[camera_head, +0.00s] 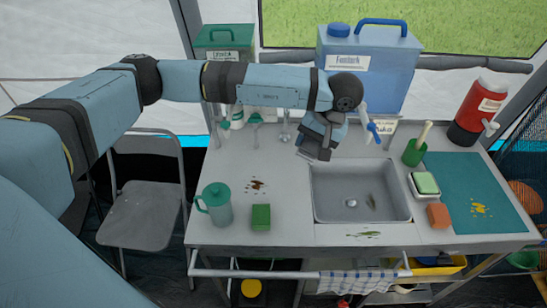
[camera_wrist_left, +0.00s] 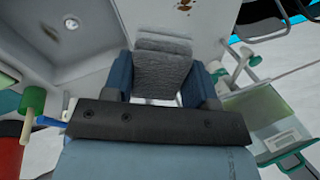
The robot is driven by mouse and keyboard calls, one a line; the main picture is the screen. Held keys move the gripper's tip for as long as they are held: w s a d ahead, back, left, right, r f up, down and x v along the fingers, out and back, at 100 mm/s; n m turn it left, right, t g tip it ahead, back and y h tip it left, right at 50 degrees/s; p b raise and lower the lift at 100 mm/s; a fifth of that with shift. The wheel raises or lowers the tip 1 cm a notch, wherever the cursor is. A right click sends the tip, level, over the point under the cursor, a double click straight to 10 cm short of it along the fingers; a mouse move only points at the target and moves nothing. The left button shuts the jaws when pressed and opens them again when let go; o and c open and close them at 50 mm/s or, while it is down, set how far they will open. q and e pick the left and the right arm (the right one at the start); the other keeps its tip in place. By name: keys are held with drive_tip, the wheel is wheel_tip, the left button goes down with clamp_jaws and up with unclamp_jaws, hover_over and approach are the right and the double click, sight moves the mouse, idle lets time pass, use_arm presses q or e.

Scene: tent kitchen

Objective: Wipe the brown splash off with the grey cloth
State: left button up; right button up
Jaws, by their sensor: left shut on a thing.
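The brown splash (camera_head: 257,186) lies on the grey worktop, left of the sink and behind the green mug. It also shows at the top edge of the left wrist view (camera_wrist_left: 184,6). My left gripper (camera_head: 316,149) is above the worktop near the sink's back left corner, to the right of and behind the splash. It is shut on the grey cloth (camera_wrist_left: 160,70), which shows as a folded grey pad between the blue fingers in the left wrist view. The cloth is apart from the splash. My right gripper is not in view.
The sink (camera_head: 325,207) is right of the splash. A green mug (camera_head: 217,206) and a green sponge (camera_head: 261,217) stand in front of it. A blue water canister (camera_head: 372,70) is at the back. A teal mat (camera_head: 463,180) with a yellow splash lies at the right.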

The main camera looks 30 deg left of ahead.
use_arm(q)
drive_tip(key=w+a+f+n+h+b, duration=0.2)
drive_tip(key=a+f+n+b, duration=0.3)
drive_tip(key=a+f, duration=1)
wheel_tip(320, 180, down, 4)
drive_tip(key=shift+w+a+r+n+t+h+b, duration=0.2)
drive_tip(key=shift+n+t+h+b, duration=0.15)
drive_tip(key=shift+n+h, duration=0.55)
drive_tip(key=shift+s, duration=0.1)
